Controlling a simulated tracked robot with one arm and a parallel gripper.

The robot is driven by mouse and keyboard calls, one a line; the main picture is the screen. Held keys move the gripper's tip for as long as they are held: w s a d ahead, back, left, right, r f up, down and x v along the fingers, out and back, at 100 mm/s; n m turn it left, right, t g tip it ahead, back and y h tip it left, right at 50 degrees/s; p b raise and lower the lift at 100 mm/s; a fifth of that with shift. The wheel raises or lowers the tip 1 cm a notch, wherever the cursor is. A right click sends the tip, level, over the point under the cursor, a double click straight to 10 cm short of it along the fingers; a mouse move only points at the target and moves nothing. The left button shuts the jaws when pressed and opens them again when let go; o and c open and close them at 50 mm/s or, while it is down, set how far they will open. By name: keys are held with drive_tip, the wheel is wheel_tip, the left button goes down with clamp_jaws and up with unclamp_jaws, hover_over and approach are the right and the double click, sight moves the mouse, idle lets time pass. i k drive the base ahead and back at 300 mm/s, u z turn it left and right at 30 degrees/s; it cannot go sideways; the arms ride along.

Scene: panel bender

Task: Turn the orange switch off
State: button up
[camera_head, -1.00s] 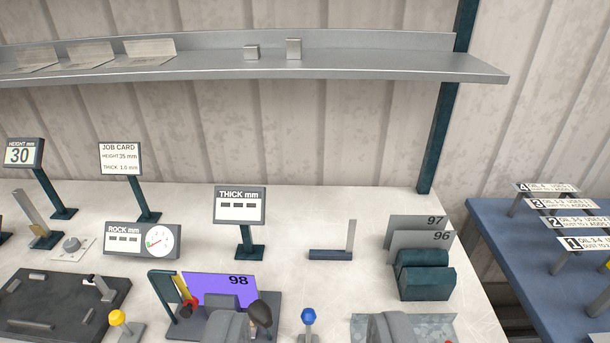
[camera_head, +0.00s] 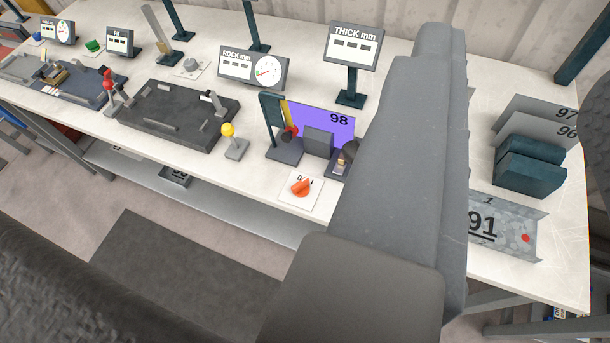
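The orange switch (camera_head: 302,187) is a small rotary knob on a white square plate (camera_head: 293,202). It sits at the front edge of the white bench (camera_head: 225,178), in front of the purple panel marked 98. Dark marks stand behind the knob, partly covered by it; I cannot read them surely, nor tell the knob's setting. A large grey part of my arm crosses the picture just right of the switch and covers the bench there. No fingertips of my gripper can be made out. Nothing of mine touches the switch in view.
The purple panel (camera_head: 322,122) stands in a fixture beside a red knob (camera_head: 289,133). A yellow-knobbed lever (camera_head: 229,132) and a dark plate (camera_head: 170,115) are to the left. The panel marked 91 (camera_head: 510,225) lies at right. A clear floor strip runs before the bench.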

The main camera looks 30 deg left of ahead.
sight(301, 189)
drive_tip(key=u, duration=0.4)
drive_tip(key=i, duration=0.35)
drive_tip(key=u, duration=0.65)
